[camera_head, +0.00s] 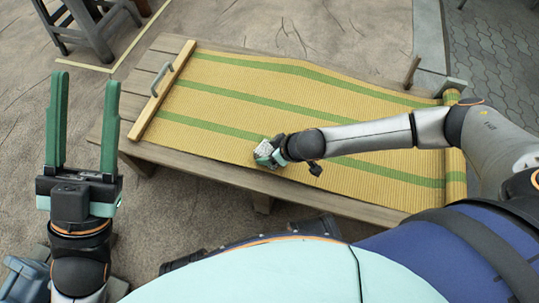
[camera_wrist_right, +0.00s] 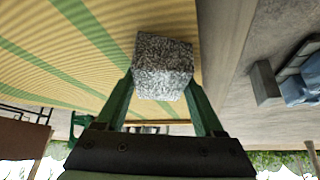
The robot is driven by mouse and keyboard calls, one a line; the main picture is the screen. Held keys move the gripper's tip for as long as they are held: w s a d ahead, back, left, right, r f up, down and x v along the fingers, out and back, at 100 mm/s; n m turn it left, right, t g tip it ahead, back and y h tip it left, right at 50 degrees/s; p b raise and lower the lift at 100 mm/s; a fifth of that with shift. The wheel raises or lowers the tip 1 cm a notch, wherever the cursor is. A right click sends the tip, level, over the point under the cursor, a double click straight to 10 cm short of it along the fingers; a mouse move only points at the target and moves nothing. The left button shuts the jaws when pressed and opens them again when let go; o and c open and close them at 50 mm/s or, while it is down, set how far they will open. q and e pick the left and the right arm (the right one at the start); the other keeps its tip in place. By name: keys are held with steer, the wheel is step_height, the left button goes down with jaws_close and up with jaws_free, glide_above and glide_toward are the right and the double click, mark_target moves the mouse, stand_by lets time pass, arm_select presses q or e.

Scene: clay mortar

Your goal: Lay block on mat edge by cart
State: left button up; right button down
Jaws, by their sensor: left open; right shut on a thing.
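A speckled grey stone block (camera_wrist_right: 163,66) is between the fingers of my right gripper (camera_wrist_right: 163,95), which is shut on it. In the head view the block (camera_head: 262,150) shows small at the right gripper's tip, over the near part of the yellow mat with green stripes (camera_head: 240,88). I cannot tell whether the block touches the mat. The mat lies on a low wooden table (camera_head: 230,174). My left gripper (camera_head: 83,100) is open and empty, upright to the left of the table. No cart is clearly identifiable.
A wooden bar (camera_head: 160,92) with a grey handle (camera_head: 160,78) lies across the mat's left end. A dark stool (camera_head: 90,25) stands at the upper left. A blue-grey object (camera_wrist_right: 298,85) is on the ground.

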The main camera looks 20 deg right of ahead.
steer(key=shift+f, duration=0.45)
arm_select(q)
steer(key=shift+d+f, duration=0.1)
steer(key=shift+f, duration=0.2)
arm_select(e)
steer(key=shift+r, duration=0.15)
jaws_free()
steer(key=shift+f, duration=0.2)
steer(key=shift+r, duration=0.15)
arm_select(q)
steer(key=shift+s+a+r+p, duration=0.1)
steer(key=shift+a+r+p, duration=0.1)
steer(key=shift+r+p, duration=1.25)
steer(key=shift+s+a+r+p, duration=0.1)
steer(key=shift+a+r+p, duration=0.1)
steer(key=shift+r+p, duration=1.2)
arm_select(e)
steer(key=v, duration=1.2)
